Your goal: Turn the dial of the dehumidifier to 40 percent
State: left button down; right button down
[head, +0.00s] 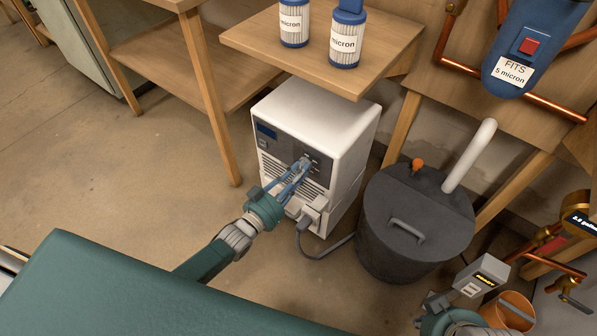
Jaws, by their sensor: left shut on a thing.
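The dehumidifier (325,110) is a white box with a dark front panel, standing on the floor in the middle of the head view. My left gripper (301,166) reaches up to that panel, its blue fingers shut on the dial, which they mostly hide. Small markings show beside the fingertips, too small to read, so the dial's setting cannot be told. A small dark blue display (266,131) is at the panel's upper left. My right gripper (440,303) is at the bottom right edge, partly cut off, and its fingers cannot be made out.
A black lidded tank (385,235) with a white pipe stands right of the dehumidifier, a cable between them. A wooden shelf (290,62) with two filter cartridges overhangs behind. A grey labelled box (482,276) and a copper-coloured bucket (512,308) are at bottom right. Floor at left is clear.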

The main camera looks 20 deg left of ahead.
pick_arm(q)
jog(key=shift+n, duration=0.6)
jog(key=c, duration=1.5)
grip_release()
jog(key=shift+c, duration=0.2)
jog(key=v, duration=1.2)
